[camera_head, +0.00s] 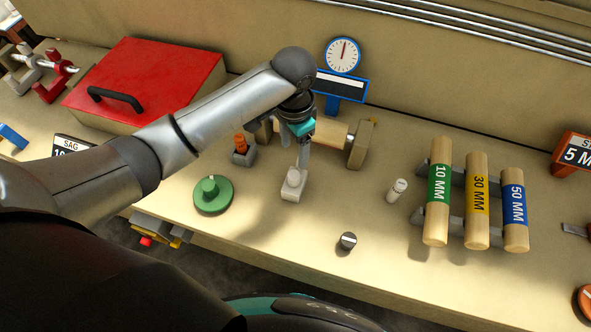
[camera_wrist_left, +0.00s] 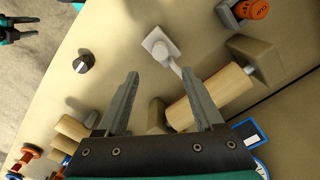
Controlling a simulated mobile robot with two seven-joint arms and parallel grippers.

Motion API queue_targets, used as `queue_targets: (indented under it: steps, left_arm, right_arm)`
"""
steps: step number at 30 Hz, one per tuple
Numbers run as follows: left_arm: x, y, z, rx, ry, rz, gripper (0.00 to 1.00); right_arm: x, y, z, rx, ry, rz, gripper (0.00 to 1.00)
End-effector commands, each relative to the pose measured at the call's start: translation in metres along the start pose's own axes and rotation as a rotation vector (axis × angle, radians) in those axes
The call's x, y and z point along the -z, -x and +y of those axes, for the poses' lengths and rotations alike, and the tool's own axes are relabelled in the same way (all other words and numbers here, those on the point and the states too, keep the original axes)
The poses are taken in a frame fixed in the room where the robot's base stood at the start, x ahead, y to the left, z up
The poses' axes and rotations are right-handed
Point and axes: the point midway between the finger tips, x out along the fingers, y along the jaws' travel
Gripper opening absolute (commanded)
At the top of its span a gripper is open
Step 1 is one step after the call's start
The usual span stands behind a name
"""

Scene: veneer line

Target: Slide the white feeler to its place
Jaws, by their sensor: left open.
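A dark two-pronged part, likely my right gripper (camera_wrist_left: 15,29), shows at the upper left edge there.
A round dial (camera_head: 343,55) stands behind the roller. A green knob (camera_head: 212,194) and an orange-topped part (camera_head: 241,148) are left of the feeler. A dark knob (camera_head: 348,241), a small white cylinder (camera_head: 397,190) and a rack with labelled logs (camera_head: 438,190) are to the right.

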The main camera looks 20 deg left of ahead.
Motion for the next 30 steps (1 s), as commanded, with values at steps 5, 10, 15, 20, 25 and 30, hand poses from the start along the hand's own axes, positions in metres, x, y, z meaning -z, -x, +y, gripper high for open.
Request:
queue_targets:
  steps: [5, 10, 15, 20, 25, 30]
  left_arm:
    - [-0.001, -0.042, 0.001, -0.002, 0.001, -0.004, 0.69]
    - [-0.001, -0.077, 0.001, 0.000, 0.001, -0.002, 0.69]
    - [0.000, -0.103, 0.001, 0.000, 0.000, -0.001, 0.69]
    - [0.001, -0.117, 0.000, 0.001, 0.000, 0.001, 0.69]
    - [0.001, -0.121, 0.000, 0.001, -0.001, 0.002, 0.69]
    - [0.001, -0.121, 0.000, 0.001, -0.001, 0.002, 0.69]
  right_arm:
    - [-0.001, -0.003, -0.001, 0.001, 0.000, -0.001, 0.50]
    - [0.013, -0.006, 0.002, -0.002, 0.000, 0.021, 0.50]
    - [0.020, -0.010, 0.002, -0.003, 0.000, 0.035, 0.50]
    - [0.019, -0.012, 0.002, -0.003, 0.000, 0.034, 0.50]
    - [0.016, -0.012, 0.002, -0.003, 0.001, 0.030, 0.50]
    - [0.013, -0.012, 0.001, -0.002, 0.001, 0.024, 0.50]
